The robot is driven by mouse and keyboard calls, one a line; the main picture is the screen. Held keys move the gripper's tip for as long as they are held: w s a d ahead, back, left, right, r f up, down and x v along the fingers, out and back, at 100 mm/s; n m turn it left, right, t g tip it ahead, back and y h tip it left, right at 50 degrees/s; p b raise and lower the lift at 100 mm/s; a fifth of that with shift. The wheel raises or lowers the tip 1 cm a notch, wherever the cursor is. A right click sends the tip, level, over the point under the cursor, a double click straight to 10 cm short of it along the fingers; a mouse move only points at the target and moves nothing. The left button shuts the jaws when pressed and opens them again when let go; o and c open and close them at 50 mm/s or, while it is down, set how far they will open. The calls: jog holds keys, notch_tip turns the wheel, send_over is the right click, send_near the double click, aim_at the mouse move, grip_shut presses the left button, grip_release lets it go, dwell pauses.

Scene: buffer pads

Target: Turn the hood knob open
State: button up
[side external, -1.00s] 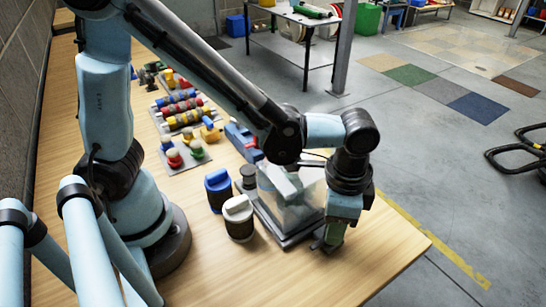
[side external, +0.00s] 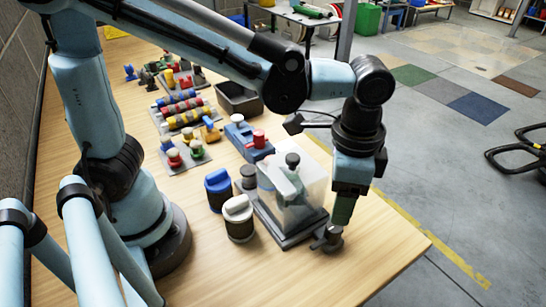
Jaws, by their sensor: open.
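A clear box-shaped hood (side external: 312,187) stands on a dark base plate (side external: 290,238) near the table's front edge. A round black knob (side external: 292,160) shows at its top, and a greenish shape is blurred inside. A small dark grey fitting (side external: 327,240) shows by the plate's right corner. My gripper (side external: 340,220) points down just right of the hood, with its green fingers right above this fitting. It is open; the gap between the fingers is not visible. I cannot tell whether the fingers touch the fitting, or which piece is the hood knob.
A white-topped jar (side external: 238,217), a blue-topped jar (side external: 218,190) and a small dark cylinder (side external: 248,178) stand left of the hood. Behind are a blue block with a red knob (side external: 258,139), a dark bin (side external: 238,100) and several coloured parts. The table front (side external: 370,270) is clear.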

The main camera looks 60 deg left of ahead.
notch_tip(320, 180, up, 5)
send_over(328, 236)
jog(key=w, duration=0.2)
jog(key=shift+s+a, duration=0.15)
jog(key=shift+s, duration=0.1)
jog(key=shift+f, duration=0.2)
jog(key=shift+f, duration=5.95)
jog(key=shift+r, duration=0.15)
jog(key=shift+f, duration=0.2)
jog(key=m, duration=0.5)
jog(key=shift+r+m, duration=0.1)
jog(key=shift+m, duration=0.2)
jog(key=m, duration=0.6)
jog(key=shift+r, duration=0.9)
